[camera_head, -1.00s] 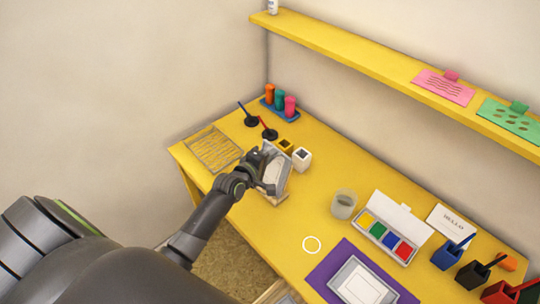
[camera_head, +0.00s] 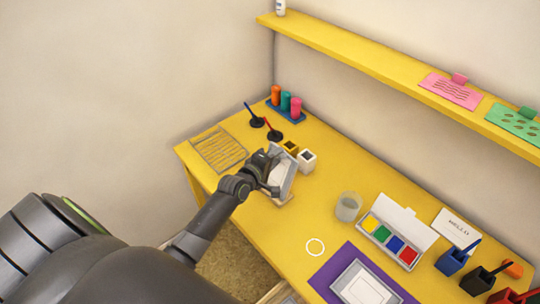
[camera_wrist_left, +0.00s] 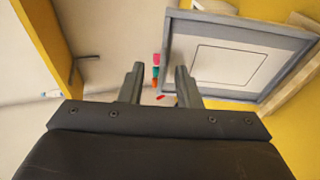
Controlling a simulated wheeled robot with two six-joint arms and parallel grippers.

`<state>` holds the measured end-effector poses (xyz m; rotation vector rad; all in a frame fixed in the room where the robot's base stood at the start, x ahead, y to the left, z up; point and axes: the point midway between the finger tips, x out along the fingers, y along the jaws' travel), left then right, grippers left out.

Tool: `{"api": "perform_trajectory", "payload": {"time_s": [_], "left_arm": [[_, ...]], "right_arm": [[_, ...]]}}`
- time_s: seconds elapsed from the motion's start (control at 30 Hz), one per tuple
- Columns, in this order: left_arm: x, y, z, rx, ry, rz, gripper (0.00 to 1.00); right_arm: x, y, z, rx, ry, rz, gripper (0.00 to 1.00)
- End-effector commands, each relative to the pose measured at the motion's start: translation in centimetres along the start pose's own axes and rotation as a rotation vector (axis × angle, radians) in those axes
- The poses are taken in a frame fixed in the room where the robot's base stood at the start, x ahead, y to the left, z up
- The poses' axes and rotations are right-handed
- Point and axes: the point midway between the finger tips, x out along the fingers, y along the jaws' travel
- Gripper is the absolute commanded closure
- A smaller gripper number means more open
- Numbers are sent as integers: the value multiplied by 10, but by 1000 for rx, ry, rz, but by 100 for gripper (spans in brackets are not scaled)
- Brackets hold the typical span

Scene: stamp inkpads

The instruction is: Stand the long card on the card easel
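The card easel (camera_head: 284,180) stands near the desk's front edge, left of the middle, with a pale wooden foot. In the left wrist view its grey frame (camera_wrist_left: 230,24) surrounds a white face (camera_wrist_left: 225,68) with a thin dark rectangle on it. I cannot tell if this face is the long card or the easel's own panel. My left gripper (camera_head: 274,170) is beside the easel and partly covers it in the head view. In the left wrist view its two fingers (camera_wrist_left: 158,84) are apart with nothing visible between them. My right gripper is not in view.
Small yellow and white blocks (camera_head: 307,161) stand just behind the easel. A wire rack (camera_head: 218,150) lies left. A yellow shelf (camera_head: 370,65) runs along the wall.

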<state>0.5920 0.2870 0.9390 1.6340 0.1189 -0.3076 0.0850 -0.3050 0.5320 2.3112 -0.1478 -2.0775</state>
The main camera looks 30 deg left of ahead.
Motion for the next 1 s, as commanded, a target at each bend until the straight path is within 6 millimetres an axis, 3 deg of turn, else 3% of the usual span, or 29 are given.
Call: {"api": "perform_trajectory", "payload": {"time_s": [0.27, 0.8, 1.0], "left_arm": [[-30, -1, 0, 1, 0, -2, 70], [-140, -1, 0, 3, 0, -2, 70], [-165, -1, 0, 1, 0, -1, 70]], "right_arm": [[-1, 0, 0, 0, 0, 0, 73], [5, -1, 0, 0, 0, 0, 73], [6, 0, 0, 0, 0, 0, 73]]}}
